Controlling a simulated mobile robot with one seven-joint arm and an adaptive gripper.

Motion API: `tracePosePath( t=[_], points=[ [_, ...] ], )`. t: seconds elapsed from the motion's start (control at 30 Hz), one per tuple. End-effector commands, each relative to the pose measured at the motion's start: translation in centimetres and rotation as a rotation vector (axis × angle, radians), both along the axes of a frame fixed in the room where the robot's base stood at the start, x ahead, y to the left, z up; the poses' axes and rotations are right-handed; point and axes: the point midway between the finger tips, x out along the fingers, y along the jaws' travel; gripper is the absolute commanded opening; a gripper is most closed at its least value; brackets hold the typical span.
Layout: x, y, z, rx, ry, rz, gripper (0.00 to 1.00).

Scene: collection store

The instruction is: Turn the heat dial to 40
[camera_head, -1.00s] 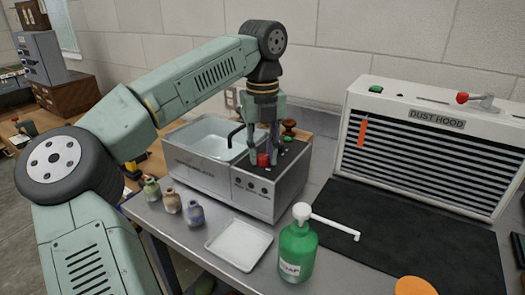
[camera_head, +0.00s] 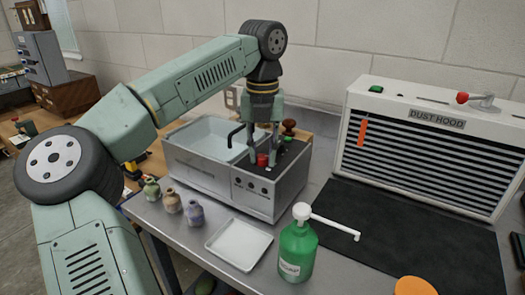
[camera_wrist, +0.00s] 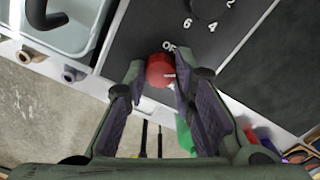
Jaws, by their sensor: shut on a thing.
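A red dial (camera_head: 262,160) stands on the dark top panel (camera_head: 284,158) of the sink unit. In the wrist view the red dial (camera_wrist: 160,71) sits between my fingertips, with a pale pointer mark towards the right and partly cut-off "OFF" lettering just above it. My gripper (camera_head: 263,154) points down and is shut on the red dial; it also shows in the wrist view (camera_wrist: 159,76). A black dial (camera_wrist: 207,6) with the numbers 2, 4 and 6 lies beyond it. I cannot read a 40; the fingers hide part of the red dial's surround.
The basin (camera_head: 208,137) lies left of the panel, with a black spout (camera_head: 236,134) between. Several small bottles (camera_head: 172,202), a white tray (camera_head: 239,246) and a green pump bottle (camera_head: 297,250) stand in front. A dust hood (camera_head: 430,145) and dark mat (camera_head: 400,240) are right.

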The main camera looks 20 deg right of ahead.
Motion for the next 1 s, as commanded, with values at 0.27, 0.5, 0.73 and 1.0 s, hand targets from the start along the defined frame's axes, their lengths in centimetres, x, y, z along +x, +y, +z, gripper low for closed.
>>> tracePosePath(
  t=[0.27,0.5,0.73,1.0],
  points=[
    [0.0,0.0,0.0,0.000,-0.001,0.001,0.36],
    [0.0,0.0,0.0,0.000,0.000,0.001,0.44],
    [0.0,0.0,0.5,-0.001,-0.002,0.002,0.44],
    [0.0,-0.1,4.7,-0.002,-0.004,0.003,0.44]
  ],
)
